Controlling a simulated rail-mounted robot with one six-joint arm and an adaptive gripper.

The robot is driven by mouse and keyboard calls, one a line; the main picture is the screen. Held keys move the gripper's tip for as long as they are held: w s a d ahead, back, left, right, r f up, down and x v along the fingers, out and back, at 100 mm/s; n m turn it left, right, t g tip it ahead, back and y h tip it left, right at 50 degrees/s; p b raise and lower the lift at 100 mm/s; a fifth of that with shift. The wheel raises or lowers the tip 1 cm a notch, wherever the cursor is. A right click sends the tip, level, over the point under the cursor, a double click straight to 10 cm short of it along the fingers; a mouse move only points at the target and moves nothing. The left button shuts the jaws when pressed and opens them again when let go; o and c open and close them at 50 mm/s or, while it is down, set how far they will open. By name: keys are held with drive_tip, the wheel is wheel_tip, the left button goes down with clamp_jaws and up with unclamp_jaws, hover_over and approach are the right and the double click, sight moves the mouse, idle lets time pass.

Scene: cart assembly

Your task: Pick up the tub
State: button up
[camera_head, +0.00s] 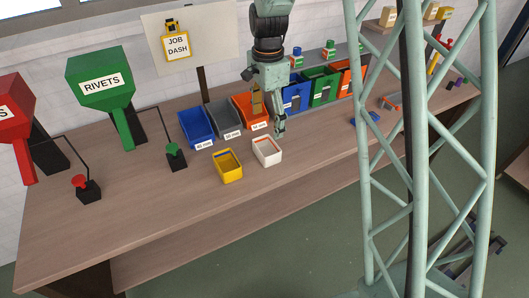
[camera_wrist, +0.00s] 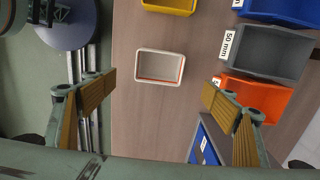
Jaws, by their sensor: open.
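A small white tub (camera_head: 268,159) with an orange line inside stands upright on the workbench, and it also shows in the wrist view (camera_wrist: 160,51). It looks empty. A yellow tub (camera_head: 230,174) stands just to its left, and its edge shows at the top of the wrist view (camera_wrist: 170,7). My gripper (camera_head: 269,112) is open and empty, pointing down above and slightly behind the white tub. In the wrist view its padded fingers (camera_wrist: 160,88) are spread wide to either side, with the white tub between and a little above the fingertip line. No contact shows.
Blue (camera_head: 196,128), grey (camera_head: 226,119) and orange (camera_head: 250,110) labelled bins stand behind the tubs. More bins, including a green one (camera_head: 321,86), stand to the right. A green RIVETS dispenser (camera_head: 100,82) is at left. The bench front (camera_head: 200,210) is clear.

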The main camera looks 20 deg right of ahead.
drive_tip(key=shift+f, duration=0.1)
idle(0.3)
drive_tip(key=b, duration=0.1)
hover_over(266, 155)
drive_tip(key=shift+w+d+f, duration=0.1)
drive_tip(key=shift+f, duration=2.05)
drive_tip(key=shift+w+d+f, duration=0.1)
drive_tip(key=shift+f, duration=2)
drive_tip(key=shift+f, duration=0.15)
drive_tip(key=shift+s+a+f+b, duration=0.1)
drive_tip(key=shift+f+b, duration=0.15)
drive_tip(key=shift+f, duration=1)
drive_tip(key=shift+s+f+b, duration=0.1)
drive_tip(key=shift+f+b, duration=0.1)
drive_tip(key=shift+f, duration=1)
drive_tip(key=shift+c, duration=0.5)
drive_tip(key=c, duration=0.8)
